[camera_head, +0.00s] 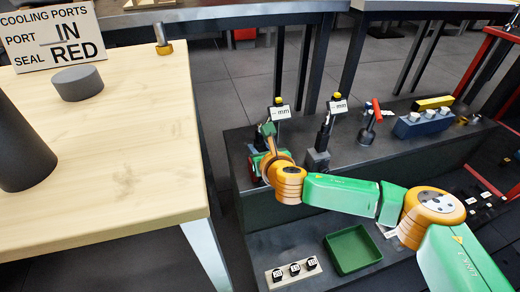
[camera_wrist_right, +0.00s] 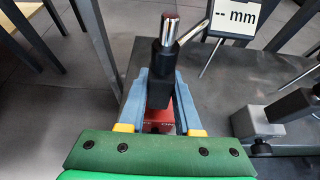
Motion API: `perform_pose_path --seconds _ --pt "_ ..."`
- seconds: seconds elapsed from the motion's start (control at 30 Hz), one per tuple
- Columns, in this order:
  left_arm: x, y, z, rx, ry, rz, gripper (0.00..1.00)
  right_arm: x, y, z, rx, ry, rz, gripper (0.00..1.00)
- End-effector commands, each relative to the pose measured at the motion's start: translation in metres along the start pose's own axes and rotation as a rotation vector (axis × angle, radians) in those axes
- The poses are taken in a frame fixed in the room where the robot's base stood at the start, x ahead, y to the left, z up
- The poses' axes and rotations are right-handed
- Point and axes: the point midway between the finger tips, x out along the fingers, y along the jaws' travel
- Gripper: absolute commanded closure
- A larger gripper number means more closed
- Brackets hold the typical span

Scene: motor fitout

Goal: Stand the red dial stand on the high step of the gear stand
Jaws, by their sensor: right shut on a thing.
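The red dial stand (camera_wrist_right: 158,125) has a red base, a dark post and a shiny rod; in the head view its red base (camera_head: 254,171) shows beside my gripper. My right gripper (camera_head: 268,136) is shut on the dark post, with one blue-grey finger (camera_wrist_right: 162,85) on each side. The dark gear stand (camera_head: 420,169) has a high step at the back and a low step in front. The red dial stand is upright at the left end of the high step; I cannot tell whether its base touches. My left gripper is not in view.
A grey-based dial stand (camera_head: 316,160) stands close to the right on the high step. Further right are a red-handled tool (camera_head: 369,128) and a blue block with white cups (camera_head: 422,124). A green tray (camera_head: 352,250) sits on the low step. A wooden table (camera_head: 120,150) is at left.

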Motion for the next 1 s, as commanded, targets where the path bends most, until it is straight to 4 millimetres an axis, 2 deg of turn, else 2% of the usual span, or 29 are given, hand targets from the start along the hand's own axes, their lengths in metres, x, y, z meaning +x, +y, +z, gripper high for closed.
perform_pose_path --seconds 0.33,0.63,1.0 --pt "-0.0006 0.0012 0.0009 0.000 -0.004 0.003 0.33 -0.0007 0.0000 0.0024 0.000 -0.004 0.000 1.00" --pt "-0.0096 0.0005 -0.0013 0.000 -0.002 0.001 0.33 -0.0022 0.0002 0.0027 -0.001 -0.004 0.000 1.00" --pt "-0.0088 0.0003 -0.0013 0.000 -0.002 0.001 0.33 -0.0016 0.0002 0.0015 -0.001 -0.004 0.000 1.00"
